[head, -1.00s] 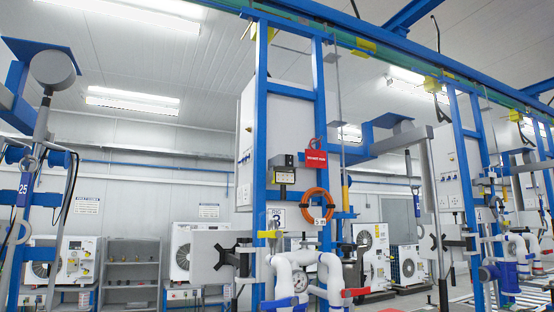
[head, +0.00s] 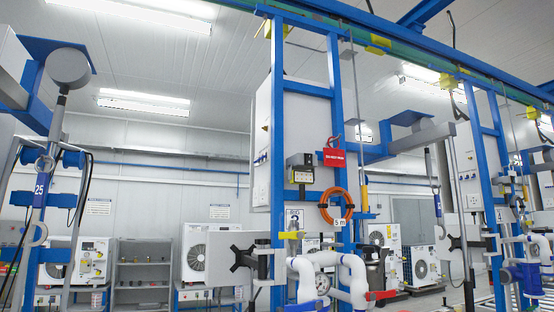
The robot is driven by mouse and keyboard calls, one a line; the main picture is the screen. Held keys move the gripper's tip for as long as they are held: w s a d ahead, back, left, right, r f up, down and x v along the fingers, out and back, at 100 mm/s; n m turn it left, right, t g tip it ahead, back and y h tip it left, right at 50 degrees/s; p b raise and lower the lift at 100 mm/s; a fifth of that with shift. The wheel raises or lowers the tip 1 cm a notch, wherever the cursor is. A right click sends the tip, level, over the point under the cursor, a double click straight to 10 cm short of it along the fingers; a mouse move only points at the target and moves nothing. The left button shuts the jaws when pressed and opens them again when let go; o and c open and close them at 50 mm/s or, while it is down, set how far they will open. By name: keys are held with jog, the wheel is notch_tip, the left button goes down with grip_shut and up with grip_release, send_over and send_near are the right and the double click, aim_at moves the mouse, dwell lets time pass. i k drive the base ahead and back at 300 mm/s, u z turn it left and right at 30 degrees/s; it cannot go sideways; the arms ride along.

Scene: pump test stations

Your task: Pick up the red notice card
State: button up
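The red notice card (head: 334,158) hangs on the blue upright frame (head: 277,130) of the station in the middle of the head view. It has a line of white lettering, too small to read, and a red loop at its top. It hangs to the right of a small dark instrument box and above an orange coil. My gripper is not in view, so its place relative to the card does not show.
An orange coil (head: 336,207) tagged "5 m" hangs below the card. White pipes with a gauge (head: 323,284) stand lower down. A grey flat panel (head: 208,257) on a black bracket juts left. A grey shelf (head: 142,275) stands behind.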

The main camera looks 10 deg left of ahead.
aim_at(332, 157)
jog(key=u, duration=0.05)
jog(key=i, duration=0.95)
